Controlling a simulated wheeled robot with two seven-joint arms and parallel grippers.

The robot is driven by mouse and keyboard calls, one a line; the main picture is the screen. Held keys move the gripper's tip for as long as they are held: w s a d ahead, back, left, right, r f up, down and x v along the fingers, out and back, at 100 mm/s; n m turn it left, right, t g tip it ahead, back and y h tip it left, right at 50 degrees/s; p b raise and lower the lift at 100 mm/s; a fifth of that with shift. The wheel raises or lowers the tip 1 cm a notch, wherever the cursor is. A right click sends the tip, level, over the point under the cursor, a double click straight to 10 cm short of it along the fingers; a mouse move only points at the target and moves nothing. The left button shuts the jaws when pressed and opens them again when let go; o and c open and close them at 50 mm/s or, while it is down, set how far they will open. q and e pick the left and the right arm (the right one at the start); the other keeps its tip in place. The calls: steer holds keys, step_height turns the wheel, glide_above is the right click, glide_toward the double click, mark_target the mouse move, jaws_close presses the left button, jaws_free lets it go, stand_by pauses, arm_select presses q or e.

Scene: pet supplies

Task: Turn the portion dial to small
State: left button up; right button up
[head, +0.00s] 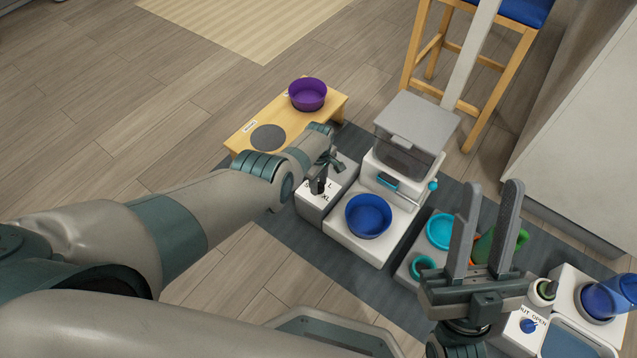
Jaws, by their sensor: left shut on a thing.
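The portion dial sits on top of a light grey box (343,182) marked with size letters; "L" and "XL" can be read, and the lettering at the left is partly covered. My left gripper (323,174) reaches over this box from the left and is shut on the dark dial knob. The gripper hides much of the knob, so I cannot tell which size it points to. My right gripper (489,195) is at the lower right, its two fingers upright and wide apart with nothing held between them.
A white feeder (400,190) with a clear hopper and a blue bowl (368,216) stands beside the dial box. A wooden stand (240,139) with a purple bowl (308,94) is behind. Turquoise dishes (439,231) and a white unit (577,318) lie right. A stool (470,105) stands behind.

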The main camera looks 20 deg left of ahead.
arm_select(q)
steer(key=o, duration=1)
steer(key=shift+s, duration=0.1)
steer(key=shift+o, duration=0.2)
